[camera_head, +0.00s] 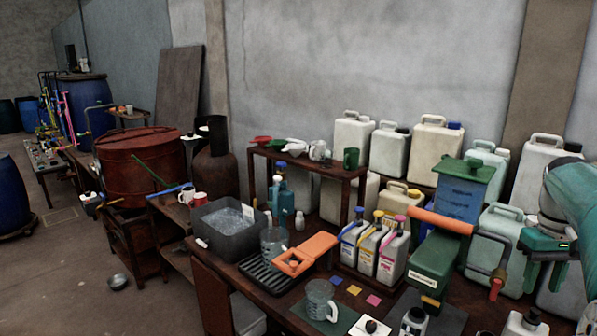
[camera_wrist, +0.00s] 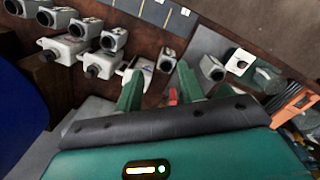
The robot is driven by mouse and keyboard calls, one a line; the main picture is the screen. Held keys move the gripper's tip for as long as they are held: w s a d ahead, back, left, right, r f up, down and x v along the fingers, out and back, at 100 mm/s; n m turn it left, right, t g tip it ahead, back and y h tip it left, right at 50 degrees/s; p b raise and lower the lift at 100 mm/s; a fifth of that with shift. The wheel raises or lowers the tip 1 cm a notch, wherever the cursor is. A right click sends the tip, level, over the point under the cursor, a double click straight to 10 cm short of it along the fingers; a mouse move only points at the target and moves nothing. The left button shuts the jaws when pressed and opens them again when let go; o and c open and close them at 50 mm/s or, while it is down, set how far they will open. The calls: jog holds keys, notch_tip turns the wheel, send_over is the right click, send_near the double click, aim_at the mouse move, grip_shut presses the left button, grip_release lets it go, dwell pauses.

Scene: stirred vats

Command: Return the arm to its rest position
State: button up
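My arm (camera_head: 577,200) shows as a teal shape at the right edge of the head view, raised over the right end of the bench. My gripper (camera_head: 544,274) points down there, in front of pale jerrycans. In the wrist view my gripper (camera_wrist: 159,72) has its two green fingers spread apart, with bench top showing between them. A small red part (camera_wrist: 172,96) shows low between the fingers; I cannot tell whether it touches them. No held object is visible.
The dark bench (camera_head: 262,300) is crowded. A green dispenser (camera_head: 433,265) with an orange handle stands left of my gripper. Several pale jerrycans (camera_head: 500,232) line the wall behind. White bottles (camera_head: 392,255) stand mid-bench. Open floor (camera_head: 75,285) lies at the left.

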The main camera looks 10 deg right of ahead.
jog(key=a+r+n+t+h, duration=0.1)
jog(key=a+t+h, duration=0.15)
jog(key=a, duration=1.85)
jog(key=s+a+f+t+y, duration=0.1)
jog(key=s+a+f+t, duration=0.1)
jog(key=a, duration=0.6)
jog(key=s+a+f+n+t+y, duration=0.1)
jog(key=s+a+f+t+y, duration=0.1)
jog(key=s+a+f, duration=0.2)
jog(key=s+a, duration=0.3)
jog(key=a, duration=0.1)
jog(key=shift+f+n, duration=0.25)
jog(key=shift+n, duration=0.05)
